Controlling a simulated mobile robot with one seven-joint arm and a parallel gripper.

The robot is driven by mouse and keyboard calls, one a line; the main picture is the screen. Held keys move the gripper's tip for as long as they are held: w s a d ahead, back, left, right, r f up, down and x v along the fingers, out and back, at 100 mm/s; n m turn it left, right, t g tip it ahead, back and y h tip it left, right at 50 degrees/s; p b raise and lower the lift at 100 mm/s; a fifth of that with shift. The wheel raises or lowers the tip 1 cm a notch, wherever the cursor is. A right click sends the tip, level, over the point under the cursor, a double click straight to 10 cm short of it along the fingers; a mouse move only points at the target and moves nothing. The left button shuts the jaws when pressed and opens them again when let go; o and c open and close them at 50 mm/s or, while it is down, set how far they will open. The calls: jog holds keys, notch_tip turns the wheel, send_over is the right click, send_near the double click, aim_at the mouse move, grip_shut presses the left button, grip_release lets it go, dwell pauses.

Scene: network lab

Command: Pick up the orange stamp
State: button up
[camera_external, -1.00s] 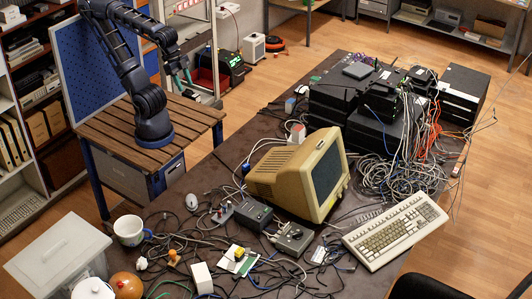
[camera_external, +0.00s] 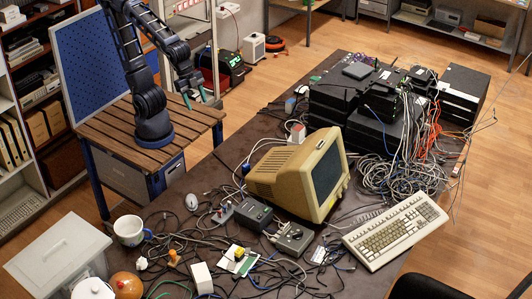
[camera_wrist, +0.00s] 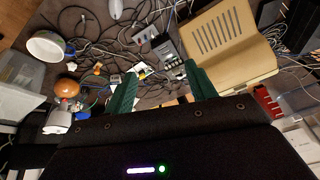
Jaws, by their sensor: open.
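A small orange object that looks like the stamp (camera_external: 173,256) stands on the dark table among cables, right of the white mug. It also shows small in the wrist view (camera_wrist: 97,68), left of my left finger. My gripper (camera_external: 195,98) is high, beyond the table's far left edge and well away from the stamp. Its green fingers (camera_wrist: 162,90) are spread wide with nothing held between them.
A white mug (camera_external: 129,231), an orange-brown round object (camera_external: 126,285) and a grey lidded bin (camera_external: 58,252) are left of the stamp. A white block (camera_external: 201,277) is near it. A beige monitor (camera_external: 270,178) and dark boxes (camera_external: 254,213) stand to the right. Loose cables cover the tabletop.

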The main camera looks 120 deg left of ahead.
jog(key=w+d+f+m, duration=0.3)
jog(key=w+d+f, duration=0.2)
jog(key=w+d, duration=0.35)
jog(key=m+g+h, duration=0.3)
jog(key=m+h, duration=0.1)
jog(key=m, duration=0.3)
send_near(173, 258)
jog(key=s+a+f, duration=0.1)
jog(key=s+a, duration=0.1)
jog(key=x, duration=0.5)
jog(key=shift+w+f, duration=0.1)
jog(key=shift+w, duration=0.05)
jog(key=shift+w+d+x, duration=0.15)
jog(key=shift+x, duration=1.35)
jog(key=shift+w+d+x, duration=0.1)
jog(key=shift+d+x, duration=0.05)
jog(key=shift+x, duration=1.3)
jog(key=shift+c, duration=0.5)
jog(key=c, duration=1.1)
